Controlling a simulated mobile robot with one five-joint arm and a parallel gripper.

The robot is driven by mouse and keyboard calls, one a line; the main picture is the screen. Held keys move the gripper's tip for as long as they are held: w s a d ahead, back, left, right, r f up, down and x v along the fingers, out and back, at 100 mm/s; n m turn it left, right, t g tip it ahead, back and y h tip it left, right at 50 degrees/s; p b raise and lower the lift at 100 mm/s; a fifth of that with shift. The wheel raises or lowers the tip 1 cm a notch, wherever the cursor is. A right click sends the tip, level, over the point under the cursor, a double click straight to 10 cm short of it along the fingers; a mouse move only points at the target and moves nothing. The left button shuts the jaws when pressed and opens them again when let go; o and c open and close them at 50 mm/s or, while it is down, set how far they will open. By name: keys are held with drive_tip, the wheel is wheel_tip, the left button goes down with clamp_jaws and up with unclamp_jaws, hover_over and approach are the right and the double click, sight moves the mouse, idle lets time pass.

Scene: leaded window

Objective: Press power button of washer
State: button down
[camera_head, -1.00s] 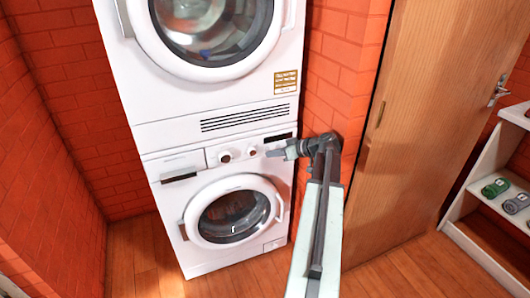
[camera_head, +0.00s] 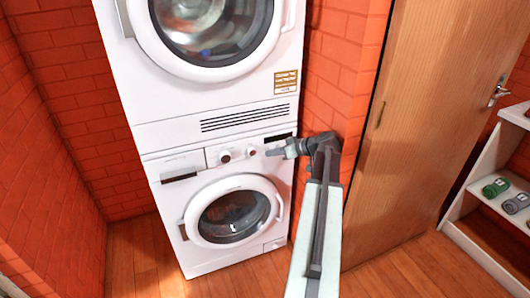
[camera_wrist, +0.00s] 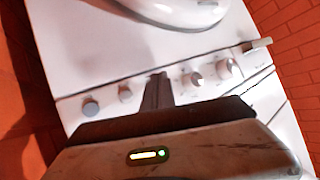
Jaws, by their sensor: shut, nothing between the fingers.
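The white washer (camera_head: 185,225) is the lower machine of a stack, with a round door and a control panel across its top. In the wrist view the panel runs diagonally, with a grey round button (camera_wrist: 90,107) at its left end, a knob (camera_wrist: 125,93) beside it, and two more knobs (camera_wrist: 195,79) on the right. No label shows which is the power button.
A second white machine (camera_head: 190,95) stands on top of the washer. The detergent drawer front (camera_head: 182,165) is left of the knobs. Red brick walls (camera_head: 60,130) flank the stack. A wooden door (camera_head: 430,120) and a white shelf (camera_head: 485,235) are at the right.

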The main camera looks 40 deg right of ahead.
drive_tip(key=shift+w, duration=0.15)
drive_tip(key=shift+s+a, duration=0.2)
drive_tip(key=shift+s, duration=0.4)
drive_tip(key=s+a, duration=0.2)
drive_tip(key=s, duration=0.3)
drive_tip(key=shift+s, duration=0.3)
drive_tip(key=shift+a, duration=0.1)
